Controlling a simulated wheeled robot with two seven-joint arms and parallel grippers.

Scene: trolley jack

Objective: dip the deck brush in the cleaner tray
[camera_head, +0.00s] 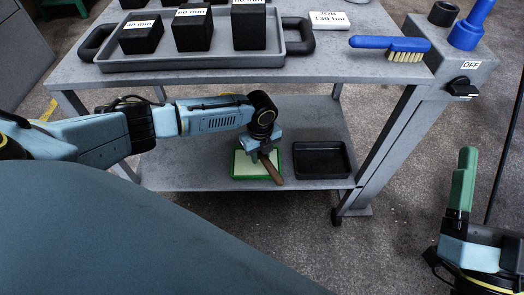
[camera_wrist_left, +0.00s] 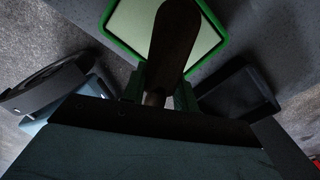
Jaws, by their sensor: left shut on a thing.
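My left gripper (camera_head: 264,150) is low over the trolley's lower shelf and is shut on a brush with a brown wooden handle (camera_head: 272,169). The handle also shows in the left wrist view (camera_wrist_left: 175,38), between the fingers; the brush's head and bristles are hidden. The green-rimmed tray (camera_head: 233,166) with a pale inside lies on the lower shelf below the gripper, and its rim shows in the left wrist view (camera_wrist_left: 119,45). I cannot tell whether the brush touches it. My right gripper (camera_head: 462,183) is at the lower right, seen side-on, with green fingers.
A black tray (camera_head: 322,175) sits right of the green one on the lower shelf. The top shelf (camera_head: 330,65) hangs above, with a grey tray of labelled black blocks (camera_head: 194,30) and a blue brush (camera_head: 388,44). A trolley leg (camera_head: 385,140) stands to the right.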

